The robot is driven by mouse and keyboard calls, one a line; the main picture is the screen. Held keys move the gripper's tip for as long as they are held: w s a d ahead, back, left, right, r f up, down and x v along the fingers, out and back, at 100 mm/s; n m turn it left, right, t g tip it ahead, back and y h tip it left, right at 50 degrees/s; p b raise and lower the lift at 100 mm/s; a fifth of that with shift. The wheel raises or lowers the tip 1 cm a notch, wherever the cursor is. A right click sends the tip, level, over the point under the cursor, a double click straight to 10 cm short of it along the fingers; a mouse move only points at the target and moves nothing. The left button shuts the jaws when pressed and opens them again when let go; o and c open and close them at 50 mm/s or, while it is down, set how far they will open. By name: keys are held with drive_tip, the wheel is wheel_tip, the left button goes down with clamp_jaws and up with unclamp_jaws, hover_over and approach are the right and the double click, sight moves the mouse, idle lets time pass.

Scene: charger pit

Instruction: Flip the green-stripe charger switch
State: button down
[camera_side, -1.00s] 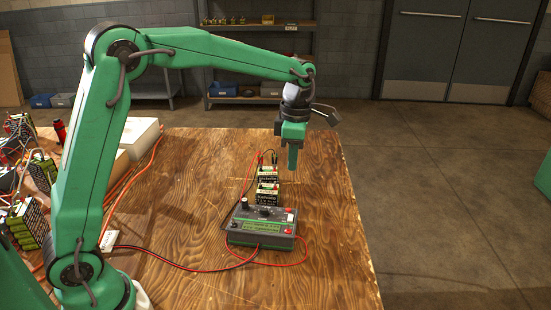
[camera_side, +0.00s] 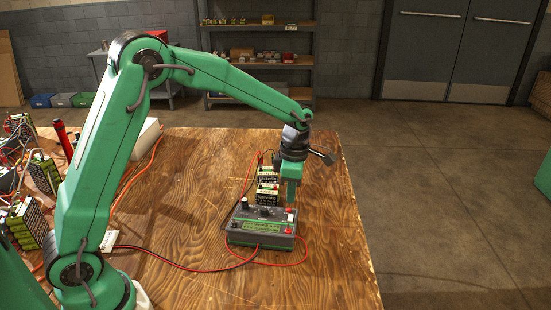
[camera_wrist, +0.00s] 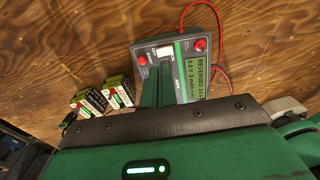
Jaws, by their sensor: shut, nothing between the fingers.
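The charger (camera_side: 262,240) is a grey box with a green stripe, standing near the right side of the table. In the wrist view the charger (camera_wrist: 203,50) shows a lit green screen (camera_wrist: 200,78) reading REVERSED, a red knob at each side and a white switch (camera_wrist: 165,50) with lettering by it. My gripper (camera_side: 291,203) is shut and empty, pointing down over the charger's back right part. In the wrist view my gripper's green fingertips (camera_wrist: 157,70) are right beside the white switch; I cannot tell if they touch it.
Two battery packs (camera_side: 267,188) stand just behind the charger, close to my fingers. Red and black leads (camera_side: 190,266) run across the table. More packs and wires (camera_side: 32,215) crowd the left. The table's right edge is close; its front is clear.

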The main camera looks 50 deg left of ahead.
sight(290, 215)
drive_tip(key=shift+s+d+f, duration=0.1)
drive_tip(key=shift+f, duration=2.2)
